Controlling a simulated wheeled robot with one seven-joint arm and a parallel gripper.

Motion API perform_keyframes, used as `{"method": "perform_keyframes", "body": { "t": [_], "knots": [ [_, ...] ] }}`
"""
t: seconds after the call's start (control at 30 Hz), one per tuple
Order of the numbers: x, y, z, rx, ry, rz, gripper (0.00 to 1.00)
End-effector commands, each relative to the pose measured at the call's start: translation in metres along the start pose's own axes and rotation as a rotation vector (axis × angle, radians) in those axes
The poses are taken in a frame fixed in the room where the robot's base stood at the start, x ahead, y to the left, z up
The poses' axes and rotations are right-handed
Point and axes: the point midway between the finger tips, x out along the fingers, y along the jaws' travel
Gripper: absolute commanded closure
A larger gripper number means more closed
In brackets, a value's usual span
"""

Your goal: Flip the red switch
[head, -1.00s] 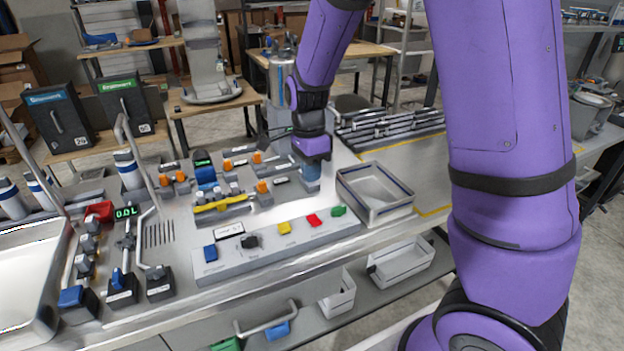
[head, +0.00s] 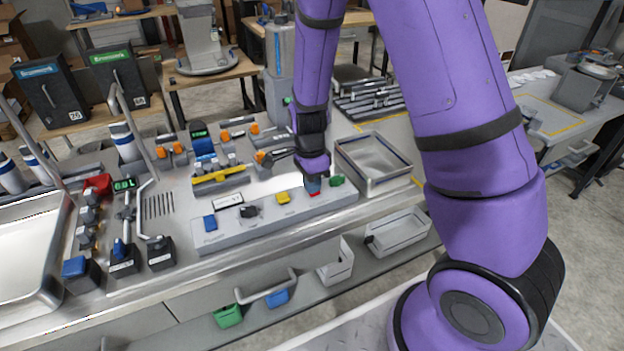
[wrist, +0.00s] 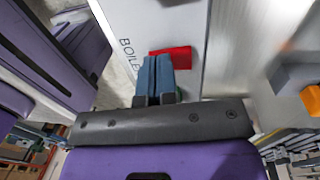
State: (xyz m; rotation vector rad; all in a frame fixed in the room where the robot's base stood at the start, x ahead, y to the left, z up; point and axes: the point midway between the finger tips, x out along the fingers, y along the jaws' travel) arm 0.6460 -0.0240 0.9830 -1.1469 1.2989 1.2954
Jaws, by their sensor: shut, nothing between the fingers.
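The red switch (head: 314,192) sits on the grey sloped panel (head: 262,238) at the front of the counter, between a yellow switch and a green one. In the head view my gripper (head: 312,184) is right above it and hides part of it. In the wrist view the red switch (wrist: 172,56) lies just beyond the blue fingertips (wrist: 155,62) of my gripper, which are shut together with nothing between them. The fingertips overlap the switch's near edge in that view. I cannot tell whether they touch it. A label reading "BOILE…" is partly visible beside it.
A yellow switch (head: 282,198), a green switch (head: 336,181), a black knob (head: 249,211) and a blue switch (head: 210,222) share the panel. A metal tray (head: 372,165) stands close on the right. Taps and orange-tipped valves (head: 225,134) rise behind.

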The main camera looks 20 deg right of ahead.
Motion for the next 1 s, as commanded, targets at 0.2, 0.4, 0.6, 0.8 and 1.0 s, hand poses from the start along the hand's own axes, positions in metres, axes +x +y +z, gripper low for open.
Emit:
{"method": "perform_keyframes", "body": {
  "t": [0.2,0.4,0.6,0.8,1.0],
  "knots": [
    [0.001,0.001,0.000,0.000,0.000,0.001,1.00],
    [0.005,0.002,0.000,-0.001,0.000,0.003,1.00],
    [0.006,0.001,0.000,-0.001,0.001,0.006,1.00],
    [0.004,-0.006,0.000,0.000,0.001,0.005,1.00],
    [0.000,-0.014,0.000,0.000,0.001,0.000,1.00]
  ]
}}
